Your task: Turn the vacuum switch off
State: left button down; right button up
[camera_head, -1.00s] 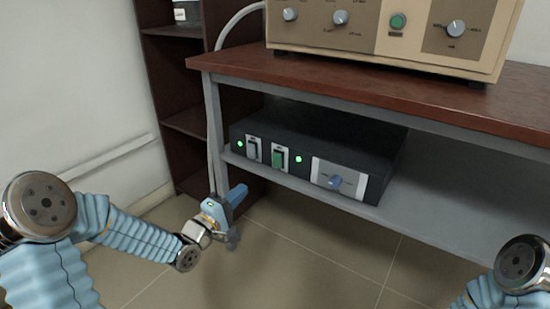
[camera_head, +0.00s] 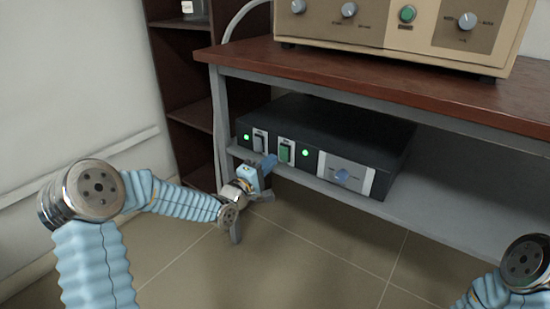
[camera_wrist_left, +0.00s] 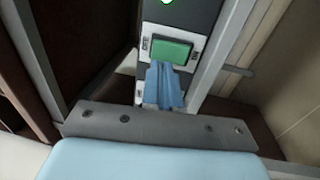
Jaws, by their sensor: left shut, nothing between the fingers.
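A dark control box (camera_head: 335,128) sits on the lower shelf, with two rocker switches on its front. The left switch (camera_head: 259,140) is dark, and the other, a green switch (camera_head: 285,152), is to its right. I cannot read which is the vacuum switch. My left gripper (camera_head: 270,161) is shut and empty, its blue fingertips just in front of the panel between the two switches. In the left wrist view the fingertips (camera_wrist_left: 163,85) overlap the lower edge of the green switch (camera_wrist_left: 170,51); contact cannot be told. The dark switch is hidden there. My right gripper is out of view.
Green lamps (camera_head: 247,137) glow on the panel. The brown tabletop (camera_head: 380,75) overhangs the box and carries a beige instrument (camera_head: 400,30). A table leg (camera_head: 218,120) stands left of the gripper. The floor in front is clear.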

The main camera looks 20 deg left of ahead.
aim_at(281, 151)
pick_arm(q)
jog(key=shift+x, duration=1.6)
jog(key=shift+r, duration=0.1)
